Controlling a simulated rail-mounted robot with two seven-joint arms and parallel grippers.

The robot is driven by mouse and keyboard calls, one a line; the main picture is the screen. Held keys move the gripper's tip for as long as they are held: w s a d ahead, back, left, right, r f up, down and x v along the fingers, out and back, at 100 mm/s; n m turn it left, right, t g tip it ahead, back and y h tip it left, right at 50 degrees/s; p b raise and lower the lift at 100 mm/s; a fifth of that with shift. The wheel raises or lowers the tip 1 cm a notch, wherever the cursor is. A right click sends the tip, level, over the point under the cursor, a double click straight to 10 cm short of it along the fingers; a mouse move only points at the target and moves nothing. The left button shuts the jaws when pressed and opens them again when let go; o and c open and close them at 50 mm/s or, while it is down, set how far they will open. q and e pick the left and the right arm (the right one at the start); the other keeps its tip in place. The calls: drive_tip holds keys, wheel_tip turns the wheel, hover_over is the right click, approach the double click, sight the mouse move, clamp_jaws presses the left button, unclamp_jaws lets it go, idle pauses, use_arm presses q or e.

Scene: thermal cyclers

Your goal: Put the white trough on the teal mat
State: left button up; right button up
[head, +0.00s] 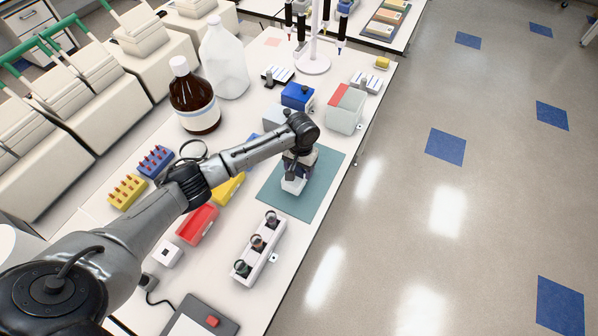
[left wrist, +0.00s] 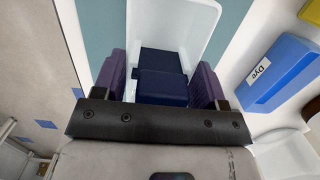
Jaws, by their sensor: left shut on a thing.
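The white trough (head: 292,186) is under my left gripper (head: 297,170), over the teal mat (head: 322,184). In the left wrist view, the trough (left wrist: 200,18) stands between the purple-padded fingers of my left gripper (left wrist: 160,85), which are shut on it. The teal mat (left wrist: 103,22) shows behind the trough there. The trough's lower part is partly hidden, and I cannot tell whether it touches the mat. My right gripper is not in view.
A white rack with dark round items (head: 258,250), a red trough (head: 198,224) and a yellow trough (head: 228,188) are near the mat. A blue trough labelled "Dye" (left wrist: 280,72) is beside my gripper. A clear bin (head: 344,110) stands beyond the mat. The table's right edge is close.

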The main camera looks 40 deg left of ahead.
use_arm(q)
wheel_tip(320, 180, down, 2)
drive_tip(key=shift+f, duration=0.1)
drive_tip(key=shift+f, duration=0.1)
drive_tip(key=o, duration=0.9)
drive_tip(key=shift+f, duration=0.1)
drive_tip(key=shift+o, duration=0.2)
wheel_tip(320, 180, up, 12)
drive_tip(key=w, duration=0.1)
drive_tip(key=shift+w+a+p, duration=0.15)
drive_tip(key=shift+w+p, duration=0.05)
drive_tip(key=shift+p, duration=0.15)
drive_tip(key=shift+r, duration=0.2)
